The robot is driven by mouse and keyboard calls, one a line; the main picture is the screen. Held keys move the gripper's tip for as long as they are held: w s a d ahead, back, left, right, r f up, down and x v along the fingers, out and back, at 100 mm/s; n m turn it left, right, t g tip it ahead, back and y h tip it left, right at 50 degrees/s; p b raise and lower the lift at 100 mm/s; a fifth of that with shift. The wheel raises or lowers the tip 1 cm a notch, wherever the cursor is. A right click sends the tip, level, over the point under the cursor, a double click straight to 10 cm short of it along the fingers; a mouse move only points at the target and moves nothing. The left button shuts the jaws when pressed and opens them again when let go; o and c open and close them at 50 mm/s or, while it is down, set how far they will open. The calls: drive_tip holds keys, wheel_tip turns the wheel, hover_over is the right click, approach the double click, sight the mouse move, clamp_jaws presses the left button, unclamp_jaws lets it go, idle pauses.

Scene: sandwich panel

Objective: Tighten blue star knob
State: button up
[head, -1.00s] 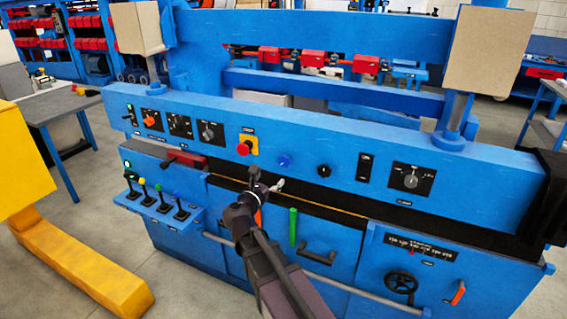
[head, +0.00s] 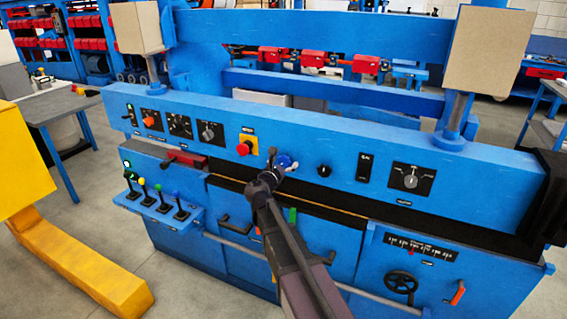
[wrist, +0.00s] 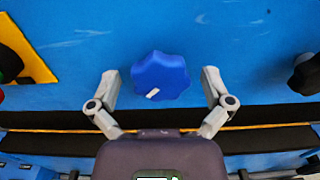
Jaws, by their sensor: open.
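The blue star knob (wrist: 160,76) sits on the blue front panel, with a small white mark on its face. In the head view the knob (head: 284,161) shows just beyond my gripper (head: 280,166), partly covered by it. In the wrist view my gripper (wrist: 158,82) is open, with one finger on the left and one on the right of the knob. I cannot tell how deep the fingertips reach along the knob.
A red stop button on a yellow plate (head: 247,148) is left of the knob. A black knob (head: 324,170) is to its right. A yellow post (head: 25,150) stands at far left.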

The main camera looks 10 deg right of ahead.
drive_tip(key=c, duration=1.1)
drive_tip(key=shift+a, duration=0.2)
drive_tip(key=shift+d, duration=0.15)
